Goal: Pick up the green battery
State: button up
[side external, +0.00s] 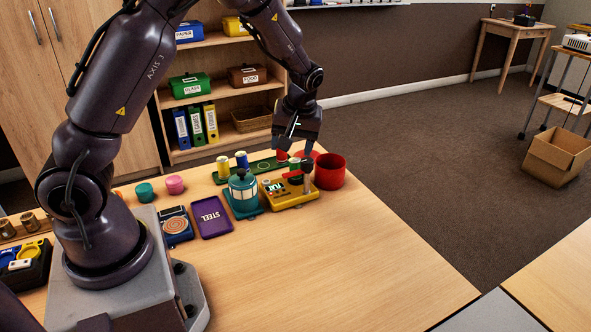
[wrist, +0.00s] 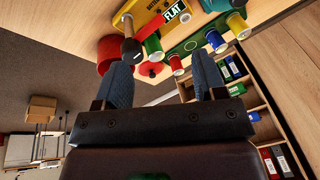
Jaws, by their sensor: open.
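A green cylinder with a pale top, which looks like the green battery (side external: 295,177), stands by the back of the yellow tray (side external: 290,197), partly hidden by other things. It also shows in the wrist view (wrist: 153,45). My gripper (side external: 296,151) points down above and just behind this area, with its fingers apart. In the wrist view, my gripper (wrist: 164,62) has the green cylinder and a red cylinder (wrist: 177,66) showing beyond and between its fingertips. I see nothing held. I cannot tell the exact height of the fingertips above the cylinders.
A red cup (side external: 330,173) is to the right. Yellow (side external: 223,168) and blue (side external: 242,161) cylinders stand at the green board (side external: 262,166). A teal lantern-like item (side external: 242,190) is left. The table's front right is clear.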

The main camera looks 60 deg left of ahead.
aim_at(295, 160)
jog(key=shift+w+a+f+n+y, duration=0.2)
jog(key=shift+w+a+f+n, duration=0.05)
jog(key=shift+w+a+n, duration=0.3)
jog(key=shift+w+a+f+n+y, duration=0.25)
jog(key=shift+w+a+n, duration=0.2)
jog(key=shift+a, duration=0.2)
jog(key=w+a+f+n, duration=0.1)
jog(key=a+f, duration=0.1)
jog(key=f, duration=0.1)
jog(key=w+a+f+n, duration=0.1)
jog(key=a+f, duration=0.1)
jog(key=f, duration=0.2)
jog(key=w+a+f+n+t, duration=0.1)
jog(key=a+f, duration=0.1)
jog(key=f, duration=0.1)
jog(key=shift+a+f+y, duration=0.1)
jog(key=shift+f+y, duration=0.15)
jog(key=shift+f, duration=0.05)
jog(key=c, duration=1.1)
jog(key=shift+c, duration=0.2)
jog(key=shift+r, duration=0.1)
